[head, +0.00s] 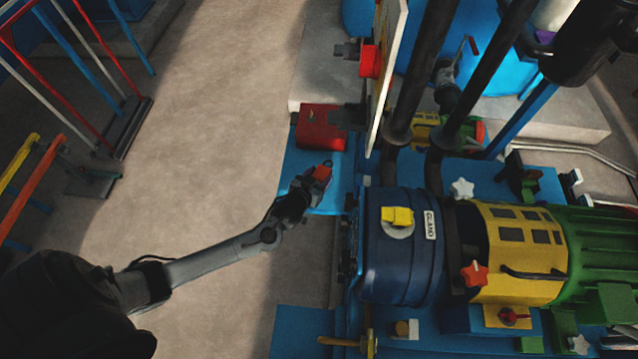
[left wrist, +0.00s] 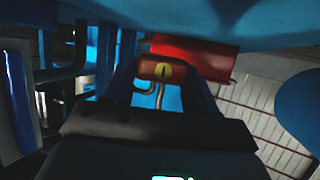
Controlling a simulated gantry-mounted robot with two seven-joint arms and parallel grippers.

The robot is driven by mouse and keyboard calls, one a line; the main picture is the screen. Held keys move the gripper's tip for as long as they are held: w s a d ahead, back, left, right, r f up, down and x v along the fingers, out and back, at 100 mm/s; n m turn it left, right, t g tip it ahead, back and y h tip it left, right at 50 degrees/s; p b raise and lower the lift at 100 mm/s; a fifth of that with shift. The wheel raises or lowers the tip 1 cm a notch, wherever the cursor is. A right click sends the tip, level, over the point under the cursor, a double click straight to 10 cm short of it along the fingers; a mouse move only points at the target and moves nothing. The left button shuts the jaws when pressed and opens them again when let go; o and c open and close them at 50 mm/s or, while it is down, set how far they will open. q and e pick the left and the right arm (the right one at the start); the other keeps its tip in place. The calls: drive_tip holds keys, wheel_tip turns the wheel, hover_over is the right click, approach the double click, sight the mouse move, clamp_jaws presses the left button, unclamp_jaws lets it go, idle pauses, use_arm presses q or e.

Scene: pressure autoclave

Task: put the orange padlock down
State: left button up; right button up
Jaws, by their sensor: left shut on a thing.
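My left gripper (head: 318,176) reaches in from the left of the head view and is shut on the small orange padlock (head: 322,172). In the left wrist view the padlock (left wrist: 148,70) sits between the finger ends, with a round yellow face and a bent metal shackle hanging below. Behind it is a red box (head: 318,135), which also shows in the left wrist view (left wrist: 205,52). The box stands on a blue plate (head: 292,168). In the head view the padlock is over the plate's near part; whether it touches the plate cannot be told. I do not see my right gripper.
A white upright panel (head: 390,75) with a red block (head: 370,61) stands right of the box. Dark vertical pipes (head: 420,75) and a blue, yellow and green motor unit (head: 520,250) fill the right. Bare floor (head: 210,150) is open on the left, beyond coloured railings (head: 40,60).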

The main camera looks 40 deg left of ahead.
use_arm(q)
wheel_tip(320, 180, down, 3)
drive_tip(key=shift+f+b, duration=0.1)
drive_tip(key=shift+b, duration=0.55)
drive_tip(key=shift+f, duration=0.2)
drive_tip(key=o, duration=1.1)
drive_tip(key=shift+f, duration=0.1)
